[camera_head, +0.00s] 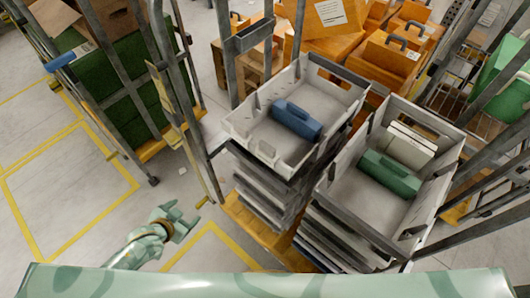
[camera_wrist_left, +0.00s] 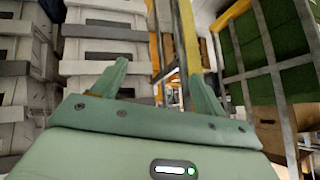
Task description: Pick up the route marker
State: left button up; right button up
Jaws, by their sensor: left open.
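Nothing in view is clearly labelled as the route marker. A blue block-like object with a handle-like top (camera_head: 297,120) lies in the left grey tote (camera_head: 246,128). A green one of similar shape (camera_head: 390,175) lies in the right grey tote (camera_head: 350,222), beside a white box-like item (camera_head: 408,147). My left gripper (camera_head: 183,217) is open and empty, low and to the left of both totes, apart from them. In the left wrist view its two fingers (camera_wrist_left: 160,73) are spread with nothing between them. My right gripper is not in view.
Both totes top stacks of grey totes, framed by metal rack posts; such stacks also show in the left wrist view (camera_wrist_left: 103,45). A rack cart with green bins (camera_head: 135,65) stands left. Orange cases (camera_head: 390,52) fill the back. The yellow-lined floor (camera_head: 75,180) at left is clear.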

pick_arm(q)
jog(key=w+d+r+m+t+h, duration=0.1)
jog(key=w+d+r+h, duration=0.15)
jog(key=d+r, duration=0.45)
jog(key=h, duration=0.4)
send_near(265, 150)
jog(key=shift+t, duration=0.4)
jog(key=w+d+f+b, duration=0.2)
jog(key=d, duration=0.1)
jog(key=shift+w+d+f, duration=0.1)
jog(key=shift+w+f, duration=0.2)
jog(key=shift+f, duration=0.05)
jog(key=b+x, duration=0.2)
jog(key=x, duration=0.4)
jog(key=shift+w+r, duration=0.1)
jog(key=shift+w, duration=0.1)
jog(key=shift+s+r, duration=0.1)
jog(key=c, duration=0.7)
